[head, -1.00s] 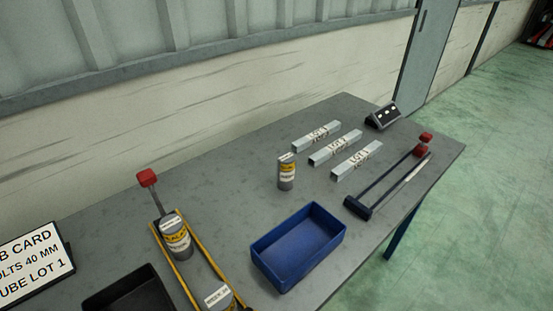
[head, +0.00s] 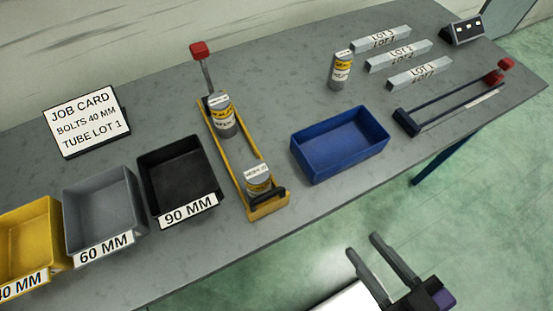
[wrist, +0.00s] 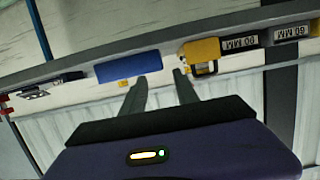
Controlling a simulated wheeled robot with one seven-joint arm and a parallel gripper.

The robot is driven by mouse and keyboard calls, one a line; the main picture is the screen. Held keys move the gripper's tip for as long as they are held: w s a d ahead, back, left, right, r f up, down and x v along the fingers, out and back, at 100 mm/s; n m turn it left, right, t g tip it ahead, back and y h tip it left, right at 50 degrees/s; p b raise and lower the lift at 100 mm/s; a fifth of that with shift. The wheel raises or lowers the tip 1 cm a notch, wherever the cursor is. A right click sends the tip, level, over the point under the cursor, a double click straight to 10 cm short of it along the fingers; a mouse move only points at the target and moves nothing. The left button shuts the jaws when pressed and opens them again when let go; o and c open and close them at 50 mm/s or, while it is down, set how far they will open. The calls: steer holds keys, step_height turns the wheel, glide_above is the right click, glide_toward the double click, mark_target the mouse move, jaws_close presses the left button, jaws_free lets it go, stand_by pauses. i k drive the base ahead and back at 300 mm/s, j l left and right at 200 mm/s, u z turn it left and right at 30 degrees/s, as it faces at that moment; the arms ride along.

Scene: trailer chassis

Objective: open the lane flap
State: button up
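A red-knobbed lever (head: 203,62) stands at the far end. The lane's yellow end also shows in the wrist view (wrist: 198,50). My gripper (head: 363,245) is open and empty, off the table's front edge, right of the lane. Its parted fingers show in the wrist view (wrist: 159,77).
A blue bin (head: 340,147) stands right of the lane. Black (head: 178,178), grey (head: 100,213) and yellow (head: 25,240) bins and a job card (head: 87,120) are left. A third can (head: 341,70), several lot tubes and a dark red-knobbed rail (head: 450,100) lie right.

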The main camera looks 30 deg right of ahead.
mark_target(256, 212)
steer(key=k+j, duration=0.25)
steer(key=k, duration=0.2)
steer(key=k+j, duration=0.3)
steer(key=k, duration=0.2)
